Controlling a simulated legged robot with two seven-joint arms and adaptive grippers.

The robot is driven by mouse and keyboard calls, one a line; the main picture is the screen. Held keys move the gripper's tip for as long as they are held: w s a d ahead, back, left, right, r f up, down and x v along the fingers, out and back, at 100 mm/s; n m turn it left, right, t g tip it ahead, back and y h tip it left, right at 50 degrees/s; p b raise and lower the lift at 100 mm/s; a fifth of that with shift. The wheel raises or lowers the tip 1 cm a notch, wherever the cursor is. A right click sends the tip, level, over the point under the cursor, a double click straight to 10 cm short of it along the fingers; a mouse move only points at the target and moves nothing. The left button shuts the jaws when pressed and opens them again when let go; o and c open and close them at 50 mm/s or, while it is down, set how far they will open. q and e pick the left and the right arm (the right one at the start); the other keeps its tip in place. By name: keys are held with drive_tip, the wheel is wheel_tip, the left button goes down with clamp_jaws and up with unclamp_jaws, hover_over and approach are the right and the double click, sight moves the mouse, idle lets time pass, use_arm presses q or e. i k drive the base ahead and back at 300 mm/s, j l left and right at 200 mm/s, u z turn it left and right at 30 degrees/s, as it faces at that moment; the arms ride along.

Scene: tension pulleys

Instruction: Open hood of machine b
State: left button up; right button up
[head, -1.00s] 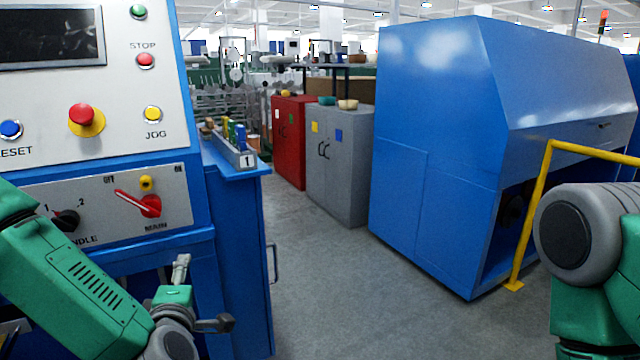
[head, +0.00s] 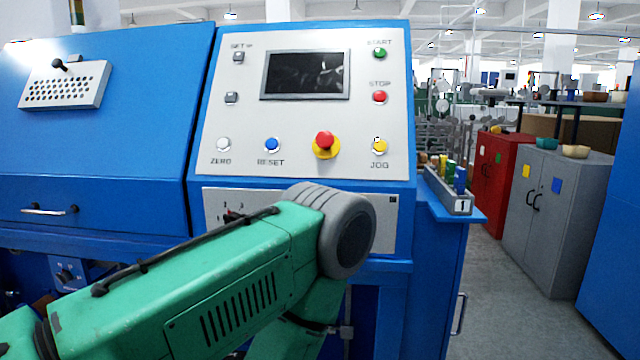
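A large blue machine hood (head: 100,130) with a sloped front fills the left of the head view. It looks closed. A silver bar handle (head: 48,211) sits low on its front. A white control panel (head: 300,110) stands to its right, with a screen, buttons and a red emergency knob. I cannot read a machine letter, so I cannot tell whether this is machine b. My green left arm crosses the lower middle in front of the panel; its gripper is not in view. My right gripper is not in view.
A blue ledge with a small tool rack (head: 448,190) marked 1 stands right of the panel. Behind are a red cabinet (head: 497,180) and a grey cabinet (head: 552,215). Another blue machine (head: 612,250) shows at the right edge. Grey floor (head: 510,300) lies open between.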

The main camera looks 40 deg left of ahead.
sight(118, 165)
drive_tip(key=u, duration=0.4)
drive_tip(key=j+u, duration=0.15)
drive_tip(key=u, duration=0.2)
drive_tip(key=j+u, duration=0.1)
drive_tip(key=u, duration=0.3)
